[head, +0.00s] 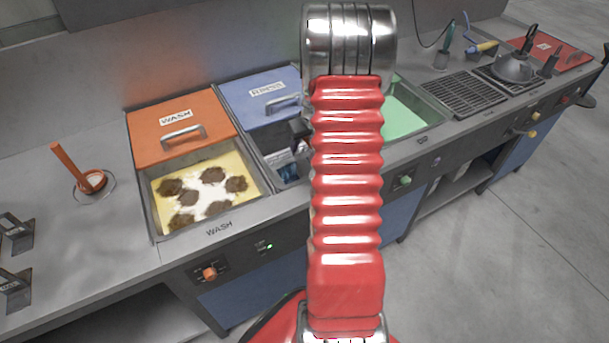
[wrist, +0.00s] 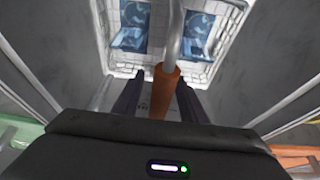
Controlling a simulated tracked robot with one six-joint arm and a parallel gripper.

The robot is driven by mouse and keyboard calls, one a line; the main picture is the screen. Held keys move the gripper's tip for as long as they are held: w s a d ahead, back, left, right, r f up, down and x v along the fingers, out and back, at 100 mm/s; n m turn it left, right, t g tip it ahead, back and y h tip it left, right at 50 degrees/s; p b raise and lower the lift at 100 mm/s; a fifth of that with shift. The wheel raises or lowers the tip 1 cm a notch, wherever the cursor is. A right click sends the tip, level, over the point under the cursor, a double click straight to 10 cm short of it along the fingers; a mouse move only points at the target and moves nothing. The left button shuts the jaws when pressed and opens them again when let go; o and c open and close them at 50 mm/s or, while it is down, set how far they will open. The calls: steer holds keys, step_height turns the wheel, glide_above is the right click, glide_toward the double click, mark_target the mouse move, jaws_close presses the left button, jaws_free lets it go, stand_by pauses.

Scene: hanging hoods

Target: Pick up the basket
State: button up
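The basket (wrist: 155,50) is a pale wire mesh one with blue and dark pieces in it, at the top of the wrist view. A metal rod runs from it to an orange handle (wrist: 163,92). My gripper (wrist: 160,80) has a finger on each side of the handle, with a visible gap on the left side; the fingers look open around it. In the head view, the basket shows partly in the rinse basin (head: 285,172). My red arm hides the rest of it there, and most of my gripper.
An orange WASH lid (head: 180,118) stands open behind a basin of yellow liquid (head: 205,165) with brown lumps. The blue RINSE lid (head: 240,100) is open too. A green basin (head: 402,112), grates (head: 463,95) and a dark pot (head: 515,68) lie to the right. An orange-handled tool (head: 75,165) stands left.

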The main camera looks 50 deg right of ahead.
jaws_close()
stand_by(0.5)
steer(key=shift+r, duration=0.1)
